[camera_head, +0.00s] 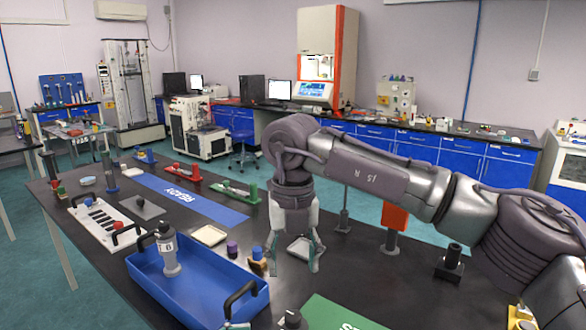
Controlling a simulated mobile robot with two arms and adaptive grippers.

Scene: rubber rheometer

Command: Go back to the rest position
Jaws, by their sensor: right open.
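My right arm comes in from the right across the black table. Its gripper (293,262) points down over the table, to the right of the blue tray (150,283). Its pale fingers are spread apart, with nothing held between them. A small white dish (300,247) shows behind and between the fingers. My left gripper is not clearly seen. A small pale tip at the bottom edge cannot be identified.
A grey bottle (168,250) stands in the blue tray. A purple-capped item (232,248) and another white dish (208,235) are left of the gripper. An orange block on a stand (394,222) and a black fixture (450,264) stand beneath my arm.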

